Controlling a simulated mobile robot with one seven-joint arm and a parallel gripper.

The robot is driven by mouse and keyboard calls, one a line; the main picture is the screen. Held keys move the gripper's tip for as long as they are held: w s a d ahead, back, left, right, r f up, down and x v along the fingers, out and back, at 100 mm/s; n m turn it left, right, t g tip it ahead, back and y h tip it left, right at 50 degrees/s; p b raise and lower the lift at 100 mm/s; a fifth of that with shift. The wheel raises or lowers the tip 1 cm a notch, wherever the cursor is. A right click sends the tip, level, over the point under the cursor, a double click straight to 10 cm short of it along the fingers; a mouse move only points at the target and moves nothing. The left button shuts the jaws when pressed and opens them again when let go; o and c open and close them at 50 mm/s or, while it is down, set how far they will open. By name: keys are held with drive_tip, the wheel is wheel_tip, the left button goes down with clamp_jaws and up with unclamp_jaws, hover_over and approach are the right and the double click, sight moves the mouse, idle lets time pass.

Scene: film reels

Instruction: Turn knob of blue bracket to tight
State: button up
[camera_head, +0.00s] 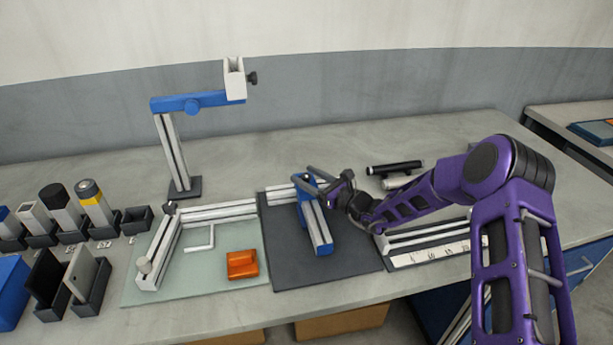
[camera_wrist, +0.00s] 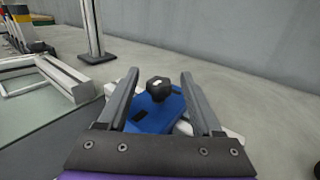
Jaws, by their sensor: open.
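The blue bracket (camera_head: 318,230) lies on aluminium rails over a dark mat in the head view; my gripper (camera_head: 325,176) is at its far end. In the wrist view the blue bracket (camera_wrist: 158,112) shows between my fingers with a black lobed knob (camera_wrist: 158,88) on top. My gripper (camera_wrist: 152,95) is open, with one finger on each side of the knob. Gaps show between the knob and both fingers, so they are apart from it. The knob's tightness cannot be told. In the head view my gripper hides the knob.
A tall stand with a blue arm (camera_head: 185,104) rises at the back left. A pale green mat (camera_head: 190,285) with an L-shaped rail and an orange block (camera_head: 242,264) lies left of the dark mat (camera_head: 285,265). A black cylinder (camera_head: 395,167) lies behind my arm.

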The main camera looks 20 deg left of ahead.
drive_tip(key=shift+a, duration=0.15)
clamp_jaws()
idle(0.4)
drive_tip(key=shift+m+t+h, duration=0.3)
drive_tip(key=shift+m+t, duration=0.1)
drive_tip(key=shift+t, duration=0.1)
drive_tip(key=m+t+h, duration=0.1)
drive_tip(key=m+t, duration=0.1)
drive_tip(key=shift+t+h, duration=0.3)
drive_tip(key=shift+f+m+t+h, duration=0.1)
drive_tip(key=shift+m+t+h, duration=1.3)
drive_tip(key=shift+t+h, duration=0.2)
drive_tip(key=shift+m+t+h, duration=0.8)
drive_tip(key=shift+m+h, duration=0.4)
drive_tip(key=shift+h, duration=0.45)
drive_tip(key=shift+m+t+h, duration=0.8)
drive_tip(key=shift+m+h, duration=0.4)
drive_tip(key=shift+h, duration=0.45)
idle(1.1)
